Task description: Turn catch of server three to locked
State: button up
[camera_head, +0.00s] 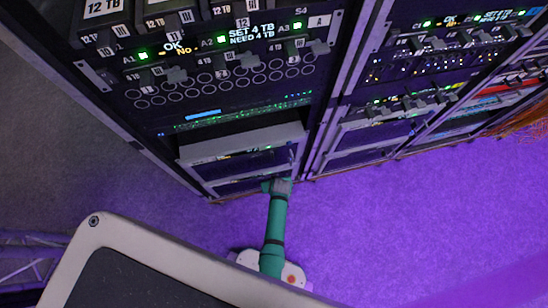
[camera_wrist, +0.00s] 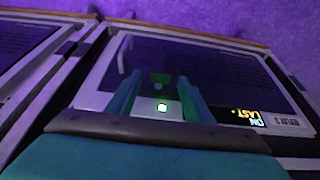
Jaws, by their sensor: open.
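In the wrist view, the two teal fingers of my gripper (camera_wrist: 158,98) stand apart with nothing gripped between them. They point at a dark server front (camera_wrist: 215,75) with a pale lower strip. An amber display (camera_wrist: 245,117) and a small upside-down label (camera_wrist: 286,121), too blurred to read, lie to the right. In the head view, my gripper (camera_head: 279,186) is low at the rack's front, its fingertips unclear.
The left rack (camera_head: 240,145) holds drive trays, lit readouts and rows of round holes above my gripper. A second rack (camera_head: 400,110) stands to its right, with orange cables (camera_head: 525,120) at the far right. Open purple-lit floor (camera_head: 420,220) lies in front.

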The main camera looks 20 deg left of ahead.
jog(key=shift+f, duration=0.1)
jog(key=shift+w, duration=0.1)
jog(key=c, duration=1)
jog(key=shift+c, duration=0.2)
jog(key=shift+d, duration=0.15)
jog(key=g+y, duration=0.1)
jog(key=w+m+g+y, duration=0.1)
jog(key=y, duration=0.1)
jog(key=shift+d+f, duration=0.1)
jog(key=shift+d, duration=0.3)
jog(key=y, duration=0.1)
jog(key=g+y, duration=0.1)
jog(key=y, duration=0.1)
jog(key=shift+d+f+m+g, duration=0.25)
jog(key=shift+m+g, duration=0.05)
jog(key=shift+g, duration=0.1)
jog(key=shift+d+f+g+y, duration=0.2)
jog(key=shift+g+y, duration=0.1)
jog(key=shift+y, duration=0.3)
